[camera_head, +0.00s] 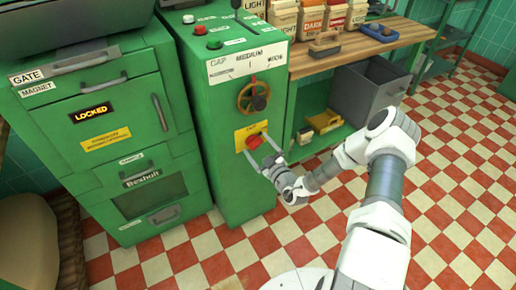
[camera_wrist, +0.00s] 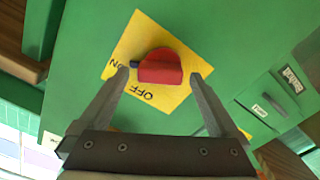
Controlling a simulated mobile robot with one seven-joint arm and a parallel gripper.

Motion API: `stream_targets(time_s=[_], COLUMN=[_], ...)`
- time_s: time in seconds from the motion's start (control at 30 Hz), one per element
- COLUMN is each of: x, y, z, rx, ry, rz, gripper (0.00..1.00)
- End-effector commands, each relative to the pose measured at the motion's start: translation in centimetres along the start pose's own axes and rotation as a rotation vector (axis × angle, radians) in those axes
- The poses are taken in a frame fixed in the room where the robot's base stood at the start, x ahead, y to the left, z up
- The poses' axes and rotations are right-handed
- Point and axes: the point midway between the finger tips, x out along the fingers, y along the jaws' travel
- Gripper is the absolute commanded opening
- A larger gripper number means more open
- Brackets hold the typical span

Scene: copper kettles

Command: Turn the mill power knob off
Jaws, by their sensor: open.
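The red power knob (camera_head: 254,141) sits on a yellow plate (camera_head: 242,134) on the front of the green mill cabinet (camera_head: 235,190). In the wrist view the knob (camera_wrist: 161,67) has a dark pointer on its left side, aimed toward the "ON" lettering. The "OFF" lettering (camera_wrist: 138,93) shows below the knob. My gripper (camera_head: 263,148) is in front of the plate. In the wrist view my gripper (camera_wrist: 160,72) is open, with one finger on each side of the knob. Gaps show between the fingers and the knob, which is not held.
Above the knob is a brass handwheel (camera_head: 254,97) under a gap scale. A green cabinet with a "LOCKED" display (camera_head: 92,113) stands to the left. A wooden bench (camera_head: 350,47) with bags and a grey bin (camera_head: 368,92) is to the right. The checkered floor is clear.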

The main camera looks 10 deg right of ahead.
Motion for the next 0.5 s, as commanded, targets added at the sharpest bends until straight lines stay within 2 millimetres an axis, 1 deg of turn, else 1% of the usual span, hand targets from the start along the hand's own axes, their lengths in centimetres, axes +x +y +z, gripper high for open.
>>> stream_targets(time_s=[0.27,0.37,0.5], x=[0.18,0.16,0.15], y=[0.04,0.03,0.03], z=[-0.03,-0.02,-0.02], rx=[0.000,0.000,0.000], ry=[0.000,0.000,0.000], rz=[0.000,0.000,0.000], gripper=[0.97,0.81,0.56])
